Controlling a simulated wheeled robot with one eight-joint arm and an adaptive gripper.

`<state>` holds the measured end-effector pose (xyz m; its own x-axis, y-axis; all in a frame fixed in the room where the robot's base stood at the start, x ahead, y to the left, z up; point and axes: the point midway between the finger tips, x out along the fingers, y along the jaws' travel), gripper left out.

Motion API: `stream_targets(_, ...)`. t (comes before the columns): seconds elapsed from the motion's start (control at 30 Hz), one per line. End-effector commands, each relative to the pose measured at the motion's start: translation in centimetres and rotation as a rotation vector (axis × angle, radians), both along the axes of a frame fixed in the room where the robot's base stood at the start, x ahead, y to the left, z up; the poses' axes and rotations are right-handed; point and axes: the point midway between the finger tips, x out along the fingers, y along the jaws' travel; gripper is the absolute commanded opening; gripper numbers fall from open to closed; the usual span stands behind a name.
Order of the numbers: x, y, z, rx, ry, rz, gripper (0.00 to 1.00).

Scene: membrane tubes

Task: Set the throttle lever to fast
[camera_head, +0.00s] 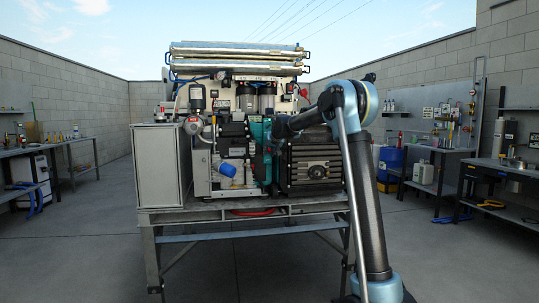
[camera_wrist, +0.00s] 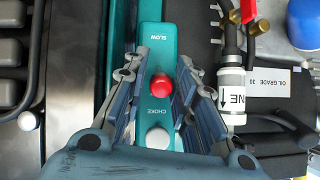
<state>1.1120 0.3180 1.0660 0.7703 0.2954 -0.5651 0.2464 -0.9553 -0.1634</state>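In the wrist view a teal panel (camera_wrist: 154,38) runs up the middle, marked SLOW near the top and CHOKE lower down. A round red knob (camera_wrist: 161,86) sits on it between the two labels. A white knob (camera_wrist: 158,138) sits below the CHOKE label. No FAST label is visible. My gripper (camera_wrist: 160,72) is open, with one finger on each side of the red knob and visible gaps between. In the head view my gripper is at the teal part (camera_head: 258,132) of the machine, where the knobs are too small to make out.
A white-labelled pipe (camera_wrist: 231,92) and an OIL GRADE 30 tag (camera_wrist: 268,82) lie close right of my gripper. A dark ribbed block (camera_head: 315,165) stands right of the teal part. The machine rests on a metal stand (camera_head: 240,237). The floor in front is clear.

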Motion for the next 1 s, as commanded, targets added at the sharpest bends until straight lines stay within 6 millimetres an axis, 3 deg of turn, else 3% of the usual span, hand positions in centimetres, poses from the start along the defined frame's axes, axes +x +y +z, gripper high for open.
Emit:
stream_targets(0.37,-1.0,-0.3,0.7,0.001,0.0,0.001,0.26)
stream_targets(1.0,-8.1,-3.1,5.9,0.0,0.001,0.0,0.26)
